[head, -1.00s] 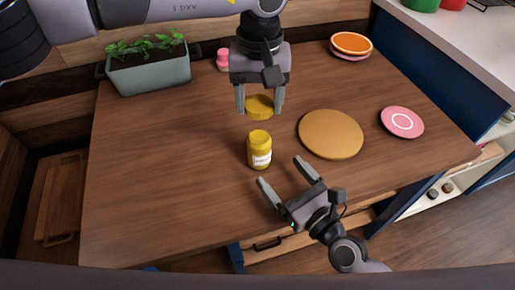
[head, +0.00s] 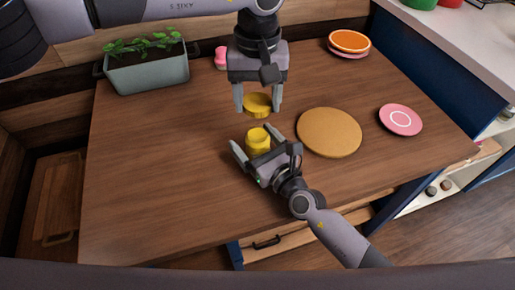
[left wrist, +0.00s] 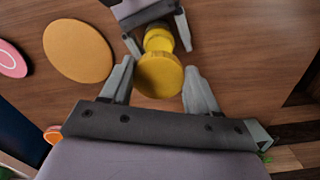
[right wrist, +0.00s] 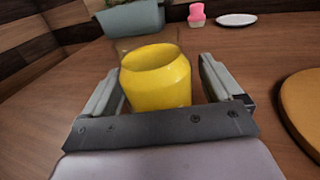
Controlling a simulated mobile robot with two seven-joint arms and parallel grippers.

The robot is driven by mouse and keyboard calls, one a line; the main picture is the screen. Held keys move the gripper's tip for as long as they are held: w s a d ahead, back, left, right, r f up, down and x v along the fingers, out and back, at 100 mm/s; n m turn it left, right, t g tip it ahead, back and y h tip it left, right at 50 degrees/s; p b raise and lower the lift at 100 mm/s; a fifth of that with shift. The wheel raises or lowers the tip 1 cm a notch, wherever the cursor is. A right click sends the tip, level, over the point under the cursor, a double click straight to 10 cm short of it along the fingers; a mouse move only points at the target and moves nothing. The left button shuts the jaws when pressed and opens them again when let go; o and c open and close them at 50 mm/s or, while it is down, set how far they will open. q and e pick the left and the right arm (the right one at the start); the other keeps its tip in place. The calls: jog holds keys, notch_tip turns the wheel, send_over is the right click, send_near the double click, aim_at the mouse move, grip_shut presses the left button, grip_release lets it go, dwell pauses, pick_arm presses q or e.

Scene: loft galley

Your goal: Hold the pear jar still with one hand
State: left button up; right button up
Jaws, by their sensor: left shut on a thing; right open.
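The pear jar (head: 258,144) is yellow and stands upright on the table, with its lid off. The fingers of my right gripper (head: 254,141) are on either side of it, open. In the right wrist view the jar (right wrist: 157,84) sits between the open fingers, with visible gaps to each. My left gripper (head: 258,107) is shut on the round yellow lid (head: 257,101), above and behind the jar. The lid also shows in the left wrist view (left wrist: 158,76), between the left fingertips. The jar's label is hidden by my right gripper.
A round tan board (head: 330,132) lies right of the jar, with a pink plate (head: 400,112) beyond it. A grey planter (head: 148,74) stands at the back left, and a pink item (head: 221,58) and orange-topped plates (head: 349,42) at the back. The left table is clear.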

jog(key=shift+w+a, duration=0.25)
jog(key=shift+w, duration=0.05)
jog(key=c, duration=1.5)
pick_arm(q)
send_over(258, 134)
jog(key=shift+f, duration=2.5)
jog(key=shift+f, duration=0.1)
jog(key=shift+f, duration=0.8)
jog(key=shift+f, duration=0.55)
